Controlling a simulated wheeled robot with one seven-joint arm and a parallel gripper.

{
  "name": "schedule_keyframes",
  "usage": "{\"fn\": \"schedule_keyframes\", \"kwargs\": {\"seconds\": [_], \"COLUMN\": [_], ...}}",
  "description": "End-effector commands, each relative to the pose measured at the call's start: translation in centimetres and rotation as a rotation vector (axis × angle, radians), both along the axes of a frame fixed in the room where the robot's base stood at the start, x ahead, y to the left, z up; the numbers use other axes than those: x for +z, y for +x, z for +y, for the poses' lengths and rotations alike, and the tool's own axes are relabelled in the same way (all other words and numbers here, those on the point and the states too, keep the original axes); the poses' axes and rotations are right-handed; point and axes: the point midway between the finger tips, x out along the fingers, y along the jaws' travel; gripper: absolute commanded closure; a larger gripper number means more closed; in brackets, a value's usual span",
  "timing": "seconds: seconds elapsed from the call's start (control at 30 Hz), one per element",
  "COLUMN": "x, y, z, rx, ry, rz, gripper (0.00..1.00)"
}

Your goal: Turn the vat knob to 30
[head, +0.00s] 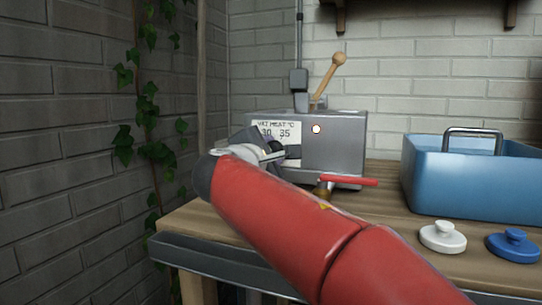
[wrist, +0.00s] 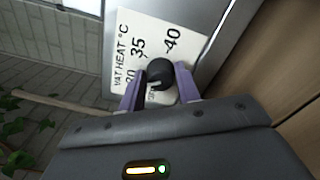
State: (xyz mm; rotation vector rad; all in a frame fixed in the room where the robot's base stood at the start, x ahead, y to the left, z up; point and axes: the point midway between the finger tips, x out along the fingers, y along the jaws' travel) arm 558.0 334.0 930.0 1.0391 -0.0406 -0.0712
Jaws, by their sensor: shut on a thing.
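The vat knob (wrist: 161,71) is a round black knob on a white dial plate (wrist: 120,58) headed VAT HEAT °C. In the wrist view the plate shows 30, 35 and 40, with 30 partly covered by a finger. A short pale line shows on the knob's lower side; I cannot tell which mark it points to. My gripper (wrist: 160,86) has a purple finger on each side of the knob and is shut on it. In the head view my gripper (head: 278,153) is at the front of the grey vat box (head: 340,150) and hides part of the plate (head: 290,127).
A red-handled tap (head: 347,181) sticks out below the box, close to my arm. A wooden lever (head: 330,74) rises from its top. A blue tub (head: 470,182), a white lidded knob piece (head: 443,237) and a blue one (head: 513,246) stand right on the wooden bench.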

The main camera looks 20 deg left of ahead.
Motion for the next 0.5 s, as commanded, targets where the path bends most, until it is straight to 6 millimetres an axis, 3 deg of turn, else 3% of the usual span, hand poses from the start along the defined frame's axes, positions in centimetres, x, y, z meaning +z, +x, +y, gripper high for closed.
{"fn": "schedule_keyframes", "kwargs": {"seconds": [0.43, 0.47, 0.5], "x": [-0.05, -0.05, -0.05], "y": [0.02, 0.01, 0.02], "z": [0.00, 0.00, 0.00], "rx": [-0.001, -0.001, -0.001], "ry": [0.008, 0.008, 0.008], "rz": [0.000, 0.000, 0.000], "gripper": [0.90, 0.65, 0.60]}}
